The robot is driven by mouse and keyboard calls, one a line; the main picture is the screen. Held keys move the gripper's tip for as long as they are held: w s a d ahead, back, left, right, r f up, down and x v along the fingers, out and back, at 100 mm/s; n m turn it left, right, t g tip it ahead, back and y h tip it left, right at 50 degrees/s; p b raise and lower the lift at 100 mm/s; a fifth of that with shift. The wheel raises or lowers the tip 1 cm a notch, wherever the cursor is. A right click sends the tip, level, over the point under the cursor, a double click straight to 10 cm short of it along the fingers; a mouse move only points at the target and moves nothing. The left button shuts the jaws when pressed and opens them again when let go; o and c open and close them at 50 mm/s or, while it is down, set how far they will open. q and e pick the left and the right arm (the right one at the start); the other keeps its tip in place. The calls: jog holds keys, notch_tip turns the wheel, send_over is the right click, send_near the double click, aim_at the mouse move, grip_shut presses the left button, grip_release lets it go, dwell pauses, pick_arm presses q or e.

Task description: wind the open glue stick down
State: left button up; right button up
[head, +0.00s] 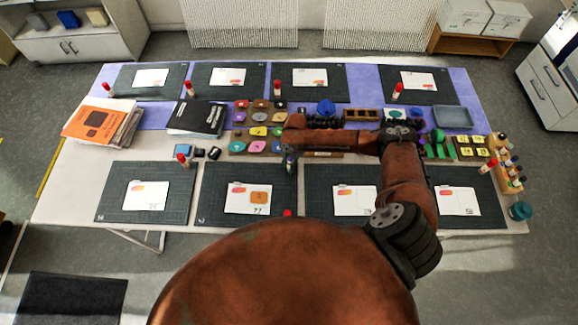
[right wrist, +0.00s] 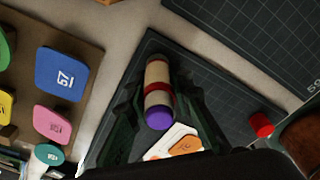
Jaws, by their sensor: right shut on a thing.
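The open glue stick (right wrist: 157,92) shows in the right wrist view, with a pale barrel, a red band and a purple end that faces the camera. My right gripper (right wrist: 160,88) is shut on it, one dark finger on each side. In the head view my right gripper (head: 290,166) hangs over the back part of the second front mat (head: 218,200), and the stick is mostly hidden there. A red cap (head: 287,213) is at that mat's front edge; it also shows in the right wrist view (right wrist: 262,125). My left gripper is not in view.
A white card (head: 240,199) with an orange piece (head: 259,197) lies on that mat. Behind my gripper is a board of coloured tiles (head: 238,146). My right forearm hides part of the table's middle. Red-capped glue sticks (head: 182,160) stand at other places.

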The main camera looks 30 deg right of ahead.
jog(key=n, duration=0.2)
jog(key=n+b, duration=0.1)
jog(key=n, duration=0.2)
jog(key=shift+s+f, duration=0.1)
jog(key=shift+s, duration=0.1)
jog(key=n, duration=0.4)
jog(key=shift+d+g+h+b, duration=0.15)
jog(key=shift+g+h+b, duration=0.25)
jog(key=shift+s, duration=0.1)
jog(key=o, duration=1.2)
